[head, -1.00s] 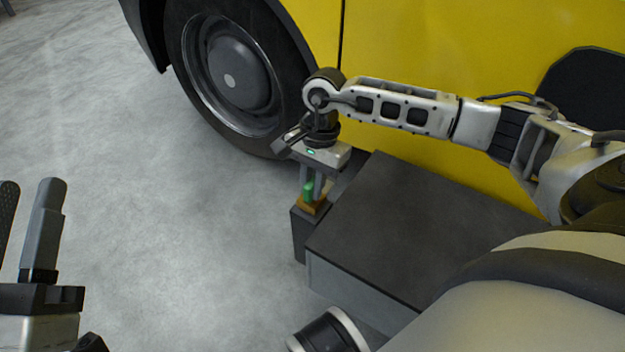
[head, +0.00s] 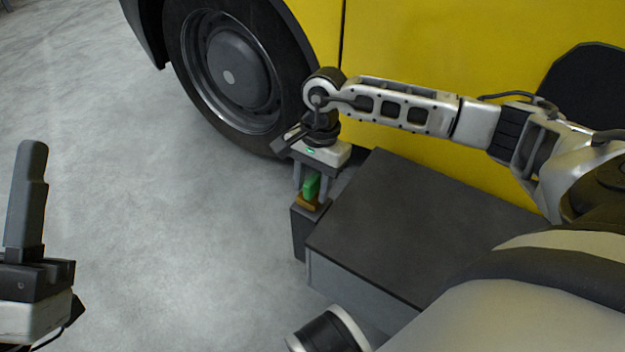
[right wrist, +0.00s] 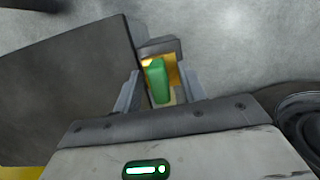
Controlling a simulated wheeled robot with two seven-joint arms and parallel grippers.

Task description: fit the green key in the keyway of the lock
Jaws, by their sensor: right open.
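The green key (head: 311,187) stands upright at the brass-coloured lock (head: 307,204), on top of a dark post. My right gripper (head: 312,194) points down with its fingers open, one on each side of the key. In the right wrist view the key (right wrist: 158,82) shows between the spread fingers, with gaps beside it, against the brass lock (right wrist: 147,74). The key's lower end and the keyway are hidden, so I cannot tell how deep it sits. My left gripper (head: 25,205) is at the left edge with only one finger clearly in view.
A dark flat-topped box (head: 415,225) stands right beside the lock's post (head: 303,235). A yellow vehicle with a black tyre (head: 235,80) is close behind my right arm. The grey floor (head: 180,230) to the left is clear.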

